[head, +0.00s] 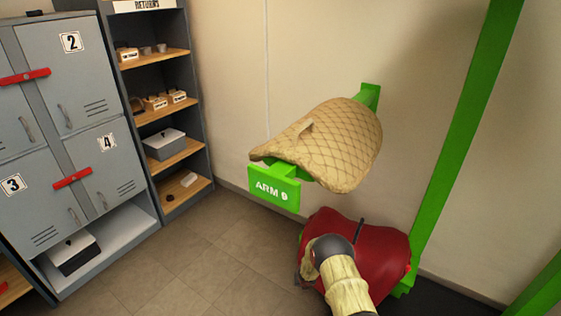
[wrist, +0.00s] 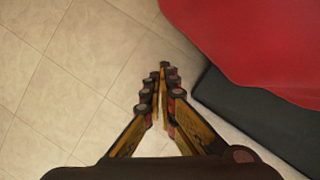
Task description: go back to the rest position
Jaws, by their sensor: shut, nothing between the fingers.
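My gripper (wrist: 163,70) shows in the wrist view with its fingers together and nothing between them, above the tiled floor. A red, smooth-draped thing (wrist: 245,40) lies to the right of the fingertips there, apart from them in the picture. In the head view this red thing (head: 385,245) sits low by the green post, partly hidden behind my arm. My gripper's fingers cannot be made out in the head view.
Grey numbered lockers (head: 85,110) with red latches stand at the left. Beside them is a RETURNS shelf (head: 160,116) with boxes and small items. A green post (head: 466,120) rises at the right. A dark mat (wrist: 265,120) lies under the red thing. Tiled floor (head: 205,255) is clear in the middle.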

